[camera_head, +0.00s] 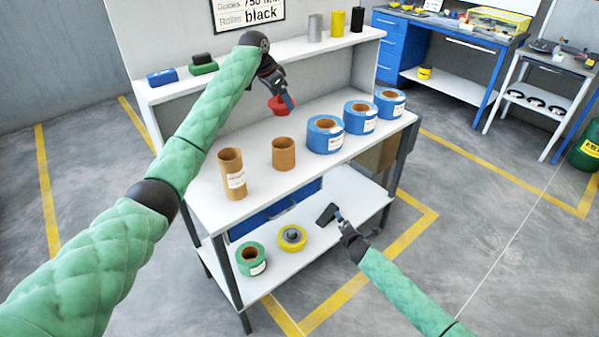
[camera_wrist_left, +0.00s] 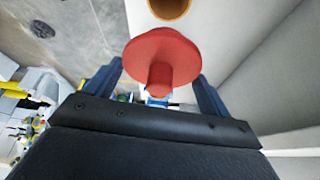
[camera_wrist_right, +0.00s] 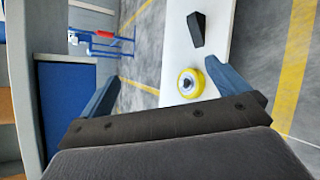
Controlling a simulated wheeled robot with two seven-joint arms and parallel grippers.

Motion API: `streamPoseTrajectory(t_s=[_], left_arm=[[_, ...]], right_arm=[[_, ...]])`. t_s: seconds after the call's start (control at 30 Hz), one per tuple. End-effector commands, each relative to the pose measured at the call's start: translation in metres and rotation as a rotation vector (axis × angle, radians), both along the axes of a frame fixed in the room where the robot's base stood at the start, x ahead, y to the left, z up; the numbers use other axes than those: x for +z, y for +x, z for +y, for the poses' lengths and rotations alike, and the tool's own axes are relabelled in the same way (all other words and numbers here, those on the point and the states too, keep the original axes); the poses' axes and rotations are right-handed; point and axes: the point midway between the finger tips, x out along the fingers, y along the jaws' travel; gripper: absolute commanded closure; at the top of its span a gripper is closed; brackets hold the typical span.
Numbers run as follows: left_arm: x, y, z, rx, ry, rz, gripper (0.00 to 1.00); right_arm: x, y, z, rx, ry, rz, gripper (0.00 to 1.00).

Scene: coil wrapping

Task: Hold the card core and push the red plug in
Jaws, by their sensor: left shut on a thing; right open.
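The red plug (camera_head: 281,105) is held by my left gripper (camera_head: 287,98) above the back of the workbench top. In the left wrist view the plug (camera_wrist_left: 162,52) shows its wide disc and stem between the fingers. A short brown card core (camera_head: 283,155) stands upright on the bench, below and apart from the plug. A taller card core (camera_head: 232,176) with a white label stands to its left. A core rim (camera_wrist_left: 170,8) shows beyond the plug in the left wrist view. My right gripper (camera_head: 340,217) is open and empty, low at the bench's front, by the lower shelf.
Several blue rolls (camera_head: 325,136) stand in a row right of the cores. The lower shelf (camera_head: 272,270) holds a green roll (camera_head: 251,259), a yellow roll (camera_head: 292,238) and a dark block (camera_wrist_right: 196,29). The raised back shelf (camera_head: 228,68) carries small blocks and cylinders.

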Motion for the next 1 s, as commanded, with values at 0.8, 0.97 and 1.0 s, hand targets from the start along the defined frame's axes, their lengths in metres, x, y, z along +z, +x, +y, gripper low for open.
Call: streamPoseTrajectory(t_s=[0.8,0.97,1.0], left_arm=[[0.000,0.000,0.000,0.000,0.000,0.000,0.42],[0.000,0.000,0.000,0.000,0.000,0.000,0.42],[0.000,0.000,0.000,0.000,0.000,0.000,0.42]], right_arm=[[0.224,0.103,0.086,0.491,-0.851,-0.535,0.00],[0.227,0.086,0.136,0.547,-0.853,-0.598,0.00],[0.228,0.081,0.147,0.558,-0.851,-0.611,0.00]])
